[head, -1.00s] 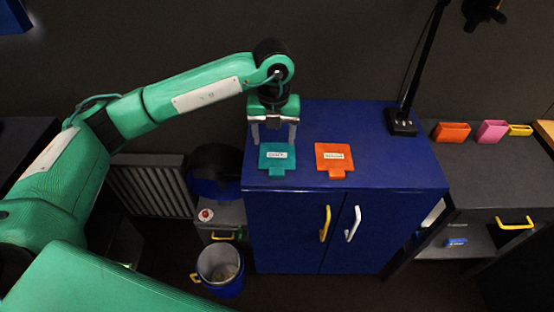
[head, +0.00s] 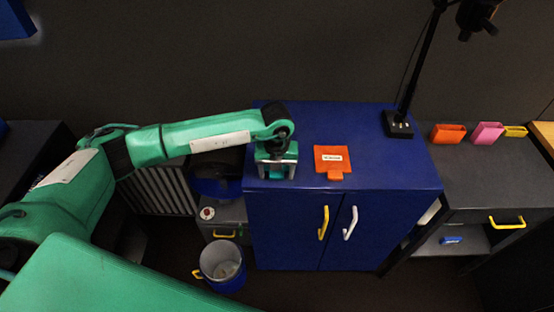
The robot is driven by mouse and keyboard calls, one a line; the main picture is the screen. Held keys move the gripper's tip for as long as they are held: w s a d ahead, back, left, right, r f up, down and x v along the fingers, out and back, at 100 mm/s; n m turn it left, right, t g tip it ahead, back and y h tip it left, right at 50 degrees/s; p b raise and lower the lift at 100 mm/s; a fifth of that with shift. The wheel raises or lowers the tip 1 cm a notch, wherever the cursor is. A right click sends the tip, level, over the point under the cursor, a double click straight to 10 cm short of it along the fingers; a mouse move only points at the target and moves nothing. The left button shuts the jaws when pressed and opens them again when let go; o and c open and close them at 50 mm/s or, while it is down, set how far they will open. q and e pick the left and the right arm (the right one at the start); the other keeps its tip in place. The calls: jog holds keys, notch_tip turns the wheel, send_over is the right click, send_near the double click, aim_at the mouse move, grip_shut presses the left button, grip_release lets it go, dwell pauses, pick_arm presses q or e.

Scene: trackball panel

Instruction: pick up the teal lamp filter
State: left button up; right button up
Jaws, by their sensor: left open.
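The teal lamp filter (head: 275,174) lies on the front left of the blue cabinet's top, mostly hidden under my left gripper. Only a little of its front shows between the fingers. My left gripper (head: 277,172) points down over the filter, with one finger toward each side of it. It is open. I cannot tell whether the fingers touch the filter. My right gripper is not in view.
An orange labelled filter (head: 331,164) lies just to the right on the blue cabinet top (head: 385,165). A black lamp stand (head: 398,125) is at the back right. A bin (head: 222,264) stands on the floor below left. The cabinet top's right part is clear.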

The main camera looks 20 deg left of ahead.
pick_arm(q)
jog(key=c, duration=1)
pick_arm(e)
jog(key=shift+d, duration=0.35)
